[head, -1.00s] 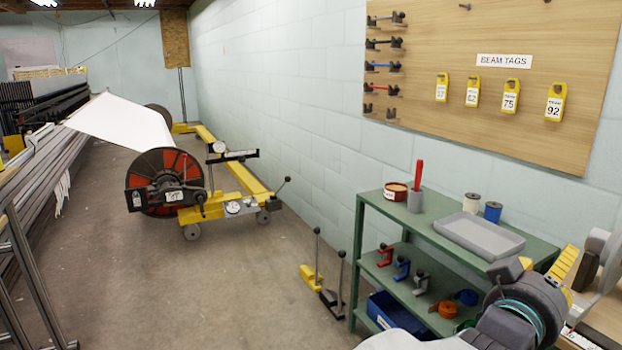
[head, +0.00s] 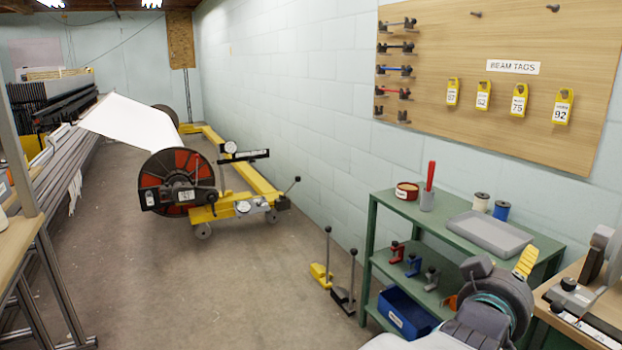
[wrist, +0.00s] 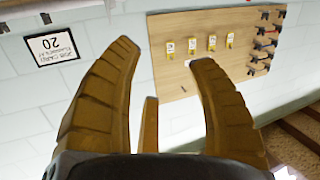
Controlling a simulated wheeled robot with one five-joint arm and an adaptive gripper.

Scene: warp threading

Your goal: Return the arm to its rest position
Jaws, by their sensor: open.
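Nothing lies between the fingertips but the wall and the tag board behind. In the head view my arm's dark grey wrist part shows at the lower right, in front of the green shelf cart (head: 447,225). A bit of yellow finger shows above it; most of the gripper is hidden there.
A wooden board (head: 430,80) with yellow beam tags hangs on the wall. The cart carries a grey tray (head: 488,234), spools and clamps. A workbench (head: 590,330) stands at the right. A beam trolley (head: 235,205) stands at the left.

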